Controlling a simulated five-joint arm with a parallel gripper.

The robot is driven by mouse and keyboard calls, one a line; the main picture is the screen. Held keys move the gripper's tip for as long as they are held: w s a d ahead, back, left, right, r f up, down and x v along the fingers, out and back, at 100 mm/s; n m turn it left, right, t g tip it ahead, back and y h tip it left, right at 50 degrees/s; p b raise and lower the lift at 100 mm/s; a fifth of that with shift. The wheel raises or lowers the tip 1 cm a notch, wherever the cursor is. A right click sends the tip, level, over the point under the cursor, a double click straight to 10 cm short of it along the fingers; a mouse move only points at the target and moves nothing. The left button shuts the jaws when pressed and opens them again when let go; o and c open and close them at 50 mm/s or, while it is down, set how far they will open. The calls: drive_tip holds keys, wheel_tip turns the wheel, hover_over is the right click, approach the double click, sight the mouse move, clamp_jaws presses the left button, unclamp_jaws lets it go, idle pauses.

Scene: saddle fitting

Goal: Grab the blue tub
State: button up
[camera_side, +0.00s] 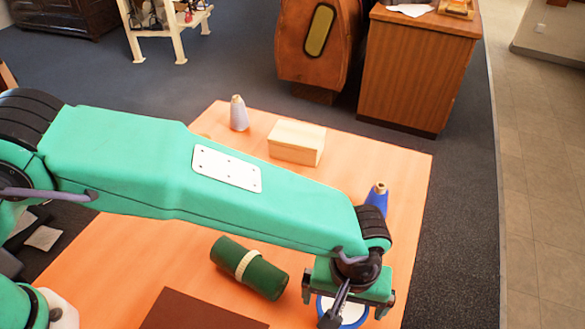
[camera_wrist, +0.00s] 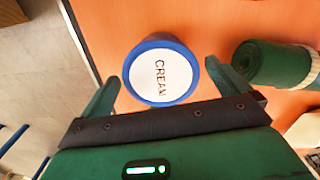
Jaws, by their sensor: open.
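The blue tub (camera_wrist: 160,72) is round, with a white lid lettered "CREAM" and a blue rim. In the wrist view it is at the upper middle, between the two finger lines. In the side view the tub (camera_side: 352,314) shows only in part at the bottom edge, behind my gripper. My gripper (camera_side: 345,304) is open above the tub, pointing down. In the wrist view my gripper (camera_wrist: 164,75) has one finger on each side of the tub, with a gap at both sides. I cannot tell how high the fingertips are above it.
A green roll with a cream band (camera_side: 250,268) lies left of the tub. A blue bottle (camera_side: 377,199) stands behind my wrist. A wooden block (camera_side: 297,142) and a pale bottle (camera_side: 238,114) stand near the far edge. A brown mat (camera_side: 203,311) lies at the front of the orange table (camera_side: 402,172).

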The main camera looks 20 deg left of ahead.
sight(342, 309)
drive_tip(key=shift+f, duration=1.85)
drive_tip(key=c, duration=1.1)
drive_tip(key=shift+r, duration=0.15)
drive_tip(key=shift+r, duration=4.95)
